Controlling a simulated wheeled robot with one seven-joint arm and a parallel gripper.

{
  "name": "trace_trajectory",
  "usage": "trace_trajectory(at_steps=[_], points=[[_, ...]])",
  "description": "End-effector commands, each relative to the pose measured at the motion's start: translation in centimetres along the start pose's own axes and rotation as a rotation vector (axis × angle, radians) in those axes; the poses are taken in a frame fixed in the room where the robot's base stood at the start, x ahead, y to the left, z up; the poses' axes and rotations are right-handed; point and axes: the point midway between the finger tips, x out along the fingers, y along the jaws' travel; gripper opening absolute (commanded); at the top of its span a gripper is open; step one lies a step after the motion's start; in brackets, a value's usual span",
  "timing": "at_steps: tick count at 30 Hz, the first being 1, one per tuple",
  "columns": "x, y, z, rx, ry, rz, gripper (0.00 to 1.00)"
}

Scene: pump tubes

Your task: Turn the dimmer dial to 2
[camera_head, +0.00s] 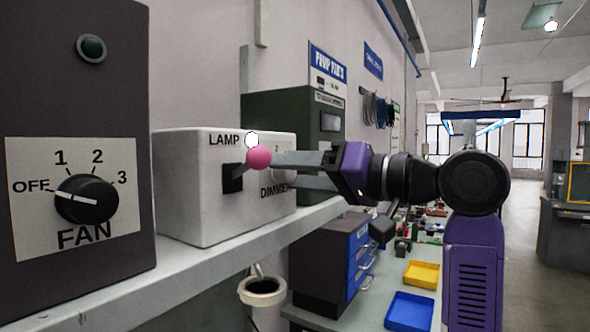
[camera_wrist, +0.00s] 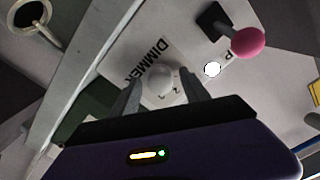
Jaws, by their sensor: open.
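The dimmer dial is a pale round knob on the front of the white box (camera_head: 185,195), above the printed word DIMMER. In the wrist view the dial (camera_wrist: 160,83) sits between the two fingers, with a dark 2 printed close to it. My gripper (camera_head: 287,172) reaches in from the right with its fingers apart, around or just in front of the dial. It also shows in the wrist view (camera_wrist: 161,87). Whether the fingers touch the dial cannot be told. In the head view the fingers hide most of the dial, and its pointer setting is not readable.
A lamp lever with a pink ball (camera_head: 258,157) sticks out left of my fingers, beside a lit white lamp (camera_head: 252,139). A fan dial (camera_head: 87,199) on a dark box stands at left. The boxes rest on a grey shelf (camera_head: 165,268). A green box (camera_head: 280,103) stands behind.

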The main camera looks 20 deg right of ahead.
Motion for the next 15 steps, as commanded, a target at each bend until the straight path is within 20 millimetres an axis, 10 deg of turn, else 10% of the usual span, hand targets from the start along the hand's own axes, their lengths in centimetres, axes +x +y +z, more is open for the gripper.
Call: trace_trajectory(at_steps=[4,12,15], points=[[-0.01,0.02,0.02,0.000,0.000,0.000,0.54],[-0.03,0.03,0.01,0.000,0.000,0.000,0.01],[-0.04,0.03,0.02,-0.001,0.000,0.001,0.00]])
